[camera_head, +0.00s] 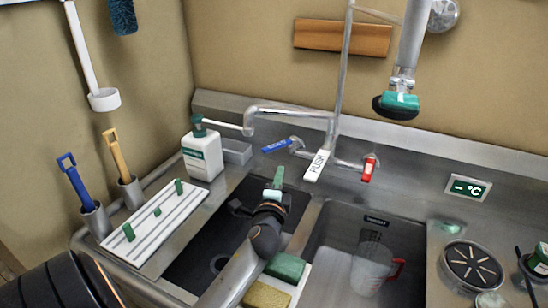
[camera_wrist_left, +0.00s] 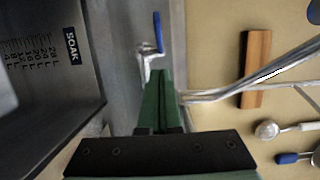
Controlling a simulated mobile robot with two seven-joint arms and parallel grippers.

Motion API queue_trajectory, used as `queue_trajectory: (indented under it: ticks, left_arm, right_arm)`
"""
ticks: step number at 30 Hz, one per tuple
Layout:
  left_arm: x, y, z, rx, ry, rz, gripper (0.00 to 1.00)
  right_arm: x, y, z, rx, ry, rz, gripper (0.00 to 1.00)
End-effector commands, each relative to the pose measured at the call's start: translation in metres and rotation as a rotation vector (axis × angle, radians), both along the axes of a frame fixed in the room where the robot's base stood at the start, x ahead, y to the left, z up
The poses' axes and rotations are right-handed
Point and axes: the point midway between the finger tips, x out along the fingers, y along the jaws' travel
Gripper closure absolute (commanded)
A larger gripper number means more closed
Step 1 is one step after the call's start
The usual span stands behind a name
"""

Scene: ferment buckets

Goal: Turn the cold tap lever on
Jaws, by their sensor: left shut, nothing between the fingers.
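The cold tap lever (camera_head: 276,146) is a blue, labelled handle on the left end of the chrome tap body (camera_head: 325,148) at the back of the sink. In the left wrist view the blue lever (camera_wrist_left: 158,32) stands just beyond the fingertips, with a visible gap. My left gripper (camera_head: 277,177) has green fingers, is shut and empty, and hovers over the left basin, in front of and below the lever. In the left wrist view its fingers (camera_wrist_left: 158,80) are together. My right gripper is not in view.
A white PUSH lever (camera_head: 316,165) and a red lever (camera_head: 369,170) sit right of the blue one. A soap bottle (camera_head: 203,154) stands to the left. A spray head (camera_head: 397,103) hangs at the right. A jug (camera_head: 370,268) stands in the right basin; sponges (camera_head: 285,267) lie between basins.

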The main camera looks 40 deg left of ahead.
Motion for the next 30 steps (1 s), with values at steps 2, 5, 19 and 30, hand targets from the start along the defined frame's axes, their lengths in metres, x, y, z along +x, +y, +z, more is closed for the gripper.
queue_trajectory:
  ticks: [2, 5, 19, 30]
  left_arm:
    - [0.016, 0.011, 0.000, 0.004, -0.002, 0.001, 1.00]
    - [0.034, 0.022, -0.001, 0.002, -0.002, 0.001, 1.00]
    - [0.052, 0.067, 0.000, 0.000, 0.000, 0.001, 1.00]
    - [0.053, 0.068, 0.000, 0.000, 0.000, 0.001, 1.00]
  right_arm:
    - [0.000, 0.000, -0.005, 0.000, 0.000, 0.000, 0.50]
    - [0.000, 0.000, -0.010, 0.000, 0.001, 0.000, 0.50]
    - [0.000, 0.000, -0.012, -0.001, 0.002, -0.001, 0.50]
    - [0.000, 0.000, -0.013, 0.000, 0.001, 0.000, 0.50]
